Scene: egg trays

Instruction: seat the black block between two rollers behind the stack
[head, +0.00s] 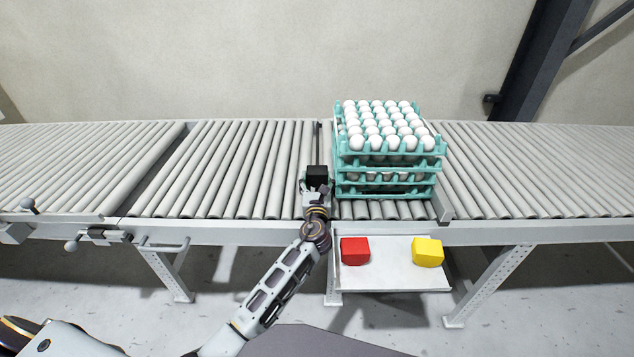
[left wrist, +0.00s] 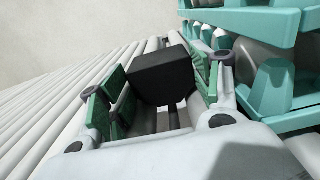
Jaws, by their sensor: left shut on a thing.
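The black block (head: 317,174) is at my left gripper (head: 317,188), just left of the egg stack in the head view. In the left wrist view the block (left wrist: 162,76) sits between the green-padded fingers of the gripper (left wrist: 160,90), which is shut on it. The rollers (head: 240,165) lie beneath and to the left. Whether the block touches the rollers cannot be told. The stack of teal trays with white eggs (head: 390,160) stands on the rollers to the right of the gripper. My right gripper is not in view.
A red block (head: 355,250) and a yellow block (head: 428,251) lie on a white shelf (head: 392,278) below the conveyor's front edge. In the left wrist view, teal tray edges (left wrist: 262,25) are close on the right. Rollers left of the gripper are clear.

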